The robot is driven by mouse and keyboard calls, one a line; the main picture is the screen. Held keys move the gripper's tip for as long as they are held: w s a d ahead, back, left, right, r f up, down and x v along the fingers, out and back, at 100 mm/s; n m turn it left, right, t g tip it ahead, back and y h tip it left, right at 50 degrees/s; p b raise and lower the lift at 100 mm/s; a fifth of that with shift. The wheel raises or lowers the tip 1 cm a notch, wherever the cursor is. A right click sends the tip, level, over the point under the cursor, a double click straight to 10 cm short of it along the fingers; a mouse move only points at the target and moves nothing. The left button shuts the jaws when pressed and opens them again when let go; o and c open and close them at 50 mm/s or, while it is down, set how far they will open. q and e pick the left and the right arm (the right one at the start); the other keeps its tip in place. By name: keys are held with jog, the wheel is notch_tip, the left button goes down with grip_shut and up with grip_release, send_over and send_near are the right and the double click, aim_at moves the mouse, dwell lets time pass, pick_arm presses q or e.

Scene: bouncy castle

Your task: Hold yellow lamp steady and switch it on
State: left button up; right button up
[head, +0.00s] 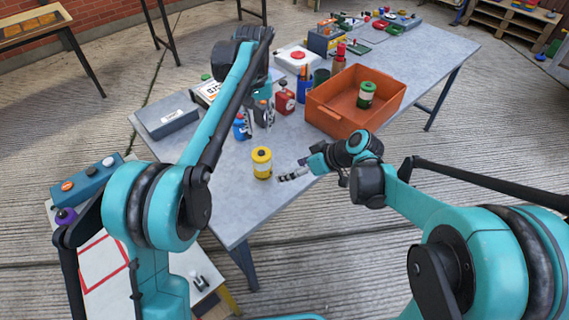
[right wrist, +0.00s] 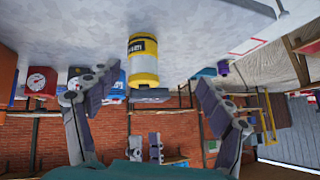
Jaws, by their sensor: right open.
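The yellow lamp (head: 262,163) is a short yellow cylinder with a pale label band, standing upright on the grey table near its front edge. In the right wrist view the picture is inverted, and the lamp (right wrist: 143,66) hangs from the top between my spread fingers, farther off. My right gripper (head: 289,176) is open and empty, just right of the lamp, pointing at it. My left gripper (head: 258,114) is above the table behind the lamp, fingers downward and apart, with nothing seen between them. I cannot tell whether the lamp is lit.
An orange crate (head: 337,121) with a green-topped lamp (head: 366,94) inside stands right of my left gripper. A red box (head: 285,101) and a blue item (head: 240,128) stand near that gripper. A grey case (head: 165,123) lies at the left. The tabletop in front of the lamp is clear.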

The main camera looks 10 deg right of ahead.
aim_at(264, 166)
jog(key=w+f+n+y, duration=0.1)
jog(key=w+f, duration=0.1)
jog(key=w+a+f+n+y, duration=0.1)
jog(key=w+f+n+y, duration=0.1)
jog(key=w, duration=0.1)
jog(key=w+f+n+y, duration=0.1)
jog(key=w+n, duration=0.1)
jog(key=shift+w+a+f+y, duration=0.25)
jog(key=shift+f+y, duration=0.15)
jog(key=shift+w+f+n, duration=0.2)
jog(key=shift+f+n, duration=0.2)
jog(key=shift+n, duration=0.1)
jog(key=shift+x, duration=3.95)
jog(key=shift+s+r, duration=0.1)
pick_arm(q)
jog(key=shift+c, duration=0.2)
pick_arm(e)
jog(key=c, duration=1.6)
pick_arm(q)
grip_shut()
